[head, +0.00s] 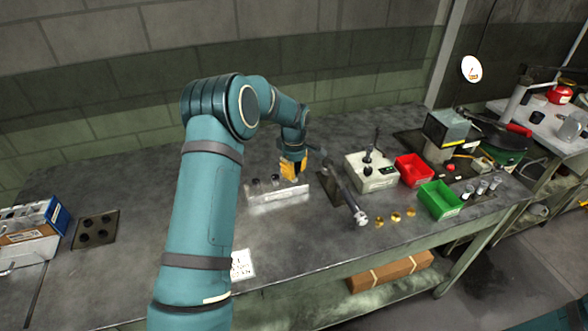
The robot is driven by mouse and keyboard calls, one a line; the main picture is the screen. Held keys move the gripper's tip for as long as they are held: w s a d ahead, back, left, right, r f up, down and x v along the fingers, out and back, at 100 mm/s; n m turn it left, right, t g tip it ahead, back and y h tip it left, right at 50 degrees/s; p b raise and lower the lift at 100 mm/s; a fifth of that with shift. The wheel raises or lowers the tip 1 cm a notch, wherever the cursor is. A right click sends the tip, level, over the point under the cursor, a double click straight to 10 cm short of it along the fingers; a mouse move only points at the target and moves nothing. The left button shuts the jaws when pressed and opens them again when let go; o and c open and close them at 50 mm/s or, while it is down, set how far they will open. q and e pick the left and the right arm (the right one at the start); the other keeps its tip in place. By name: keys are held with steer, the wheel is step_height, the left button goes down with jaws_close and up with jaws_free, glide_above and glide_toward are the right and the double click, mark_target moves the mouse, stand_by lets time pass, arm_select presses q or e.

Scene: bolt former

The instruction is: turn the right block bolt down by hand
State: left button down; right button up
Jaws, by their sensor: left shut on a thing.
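My left arm reaches in from the lower left over the grey workbench (120,240). Its gripper (291,175), with yellow fingers, points down at the right end of a pale metal block (268,203). The gripper is shut on the right block bolt, which its fingers hide. Two dark bolt heads (275,180) (255,183) stand on the block to the left of the gripper. How far the right bolt sits in the block cannot be seen. My right gripper does not show.
Several brass pieces (396,217) lie near the front.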

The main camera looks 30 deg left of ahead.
arm_select(q)
steer(key=m, duration=0.3)
steer(key=shift+s+f+m, duration=0.1)
steer(key=shift+m, duration=0.3)
steer(key=m, duration=0.3)
steer(key=shift+m+p, duration=0.3)
steer(key=shift+p, duration=0.1)
steer(key=m, duration=0.6)
steer(key=shift+d, duration=0.1)
steer(key=m+p, duration=0.1)
steer(key=m, duration=0.6)
steer(key=shift+m, duration=0.3)
steer(key=m, duration=0.5)
steer(key=shift+m+p, duration=0.35)
steer(key=shift+m, duration=0.05)
steer(key=c, duration=0.8)
jaws_free()
